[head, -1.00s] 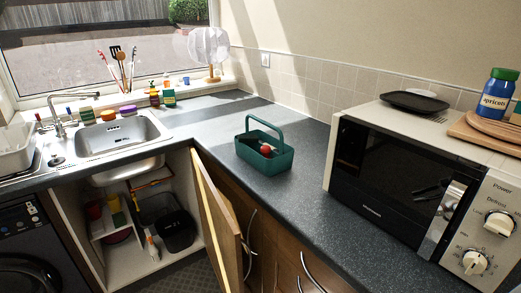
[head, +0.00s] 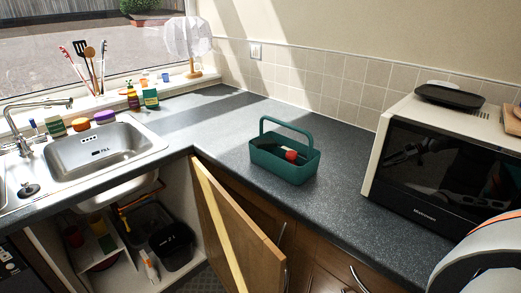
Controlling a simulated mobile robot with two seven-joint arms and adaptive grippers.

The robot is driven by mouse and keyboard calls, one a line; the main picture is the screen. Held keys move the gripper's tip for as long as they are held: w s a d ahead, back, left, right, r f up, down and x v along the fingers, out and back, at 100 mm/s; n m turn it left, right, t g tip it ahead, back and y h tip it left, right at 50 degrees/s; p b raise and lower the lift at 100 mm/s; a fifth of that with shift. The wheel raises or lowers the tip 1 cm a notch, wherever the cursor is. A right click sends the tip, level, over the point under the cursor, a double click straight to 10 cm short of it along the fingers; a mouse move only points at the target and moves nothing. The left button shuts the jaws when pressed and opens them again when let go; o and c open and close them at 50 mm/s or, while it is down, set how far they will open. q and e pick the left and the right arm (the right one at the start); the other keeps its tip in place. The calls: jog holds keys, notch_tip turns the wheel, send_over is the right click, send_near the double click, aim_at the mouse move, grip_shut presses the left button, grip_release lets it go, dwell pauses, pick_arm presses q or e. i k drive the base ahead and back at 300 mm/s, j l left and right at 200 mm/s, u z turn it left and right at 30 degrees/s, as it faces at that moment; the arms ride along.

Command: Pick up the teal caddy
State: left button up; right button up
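The teal caddy (head: 284,168) stands upright on the dark worktop in the middle of the head view. Its arched handle stands up over the open top. A red item and some dark items lie inside it, partly hidden by its walls. No gripper shows in the head view. A rounded white and orange part at the lower right corner looks like part of my own arm, and nothing of its fingers is visible.
An open cupboard door (head: 238,232) juts out below the worktop, left of the caddy. A microwave (head: 440,180) stands to the right. The sink (head: 100,150) lies to the left. The worktop (head: 215,135) around the caddy is clear.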

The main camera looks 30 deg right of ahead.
aim_at(274, 160)
jog(key=i+j, duration=0.75)
jog(key=j, duration=0.15)
jog(key=i+j+z, duration=0.1)
jog(key=z, duration=1.35)
jog(key=i+j, duration=0.05)
jog(key=j, duration=0.05)
